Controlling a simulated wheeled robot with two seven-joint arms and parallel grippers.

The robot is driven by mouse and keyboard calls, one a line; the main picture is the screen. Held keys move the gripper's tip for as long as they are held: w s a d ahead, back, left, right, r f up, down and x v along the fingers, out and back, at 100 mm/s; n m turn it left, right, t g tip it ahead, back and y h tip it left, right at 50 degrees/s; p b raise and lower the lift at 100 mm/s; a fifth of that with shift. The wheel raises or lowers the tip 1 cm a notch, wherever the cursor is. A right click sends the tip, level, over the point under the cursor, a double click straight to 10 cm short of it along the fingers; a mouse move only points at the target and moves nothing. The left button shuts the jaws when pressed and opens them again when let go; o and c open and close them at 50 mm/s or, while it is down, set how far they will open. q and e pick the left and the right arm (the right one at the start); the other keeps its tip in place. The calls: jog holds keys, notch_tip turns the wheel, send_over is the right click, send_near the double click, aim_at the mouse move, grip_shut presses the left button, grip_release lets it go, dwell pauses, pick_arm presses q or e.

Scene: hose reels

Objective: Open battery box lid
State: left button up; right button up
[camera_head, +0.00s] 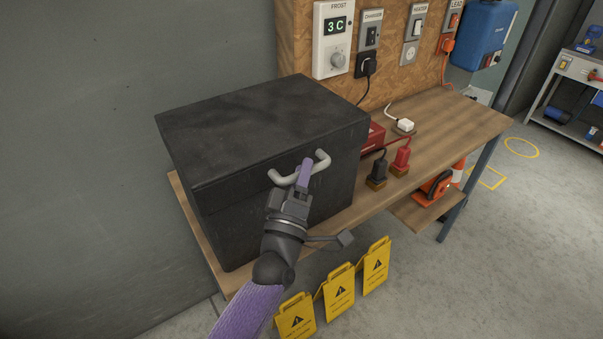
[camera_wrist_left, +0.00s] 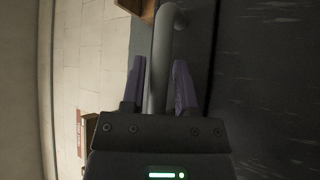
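The battery box is a large dark grey box (camera_head: 225,225) on the wooden bench in the head view. Its lid (camera_head: 255,120) lies flat and looks closed. A light grey handle (camera_head: 321,163) stands out from the front of the box. My left gripper (camera_head: 304,172) is at the handle, its purple fingers crossing the bar. In the left wrist view the handle (camera_wrist_left: 161,45) runs between the two fingers of my left gripper (camera_wrist_left: 159,75), very close to both. Whether they press on it is unclear. My right gripper is not in view.
On the bench (camera_head: 455,122), right of the box, stand a black plug (camera_head: 377,168), a red plug (camera_head: 402,155) and a white plug (camera_head: 405,125). Yellow warning signs (camera_head: 338,291) stand below the front edge. A panel with switches (camera_head: 369,35) rises behind.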

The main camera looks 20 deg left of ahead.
pick_arm(q)
grip_shut()
dwell(1.4)
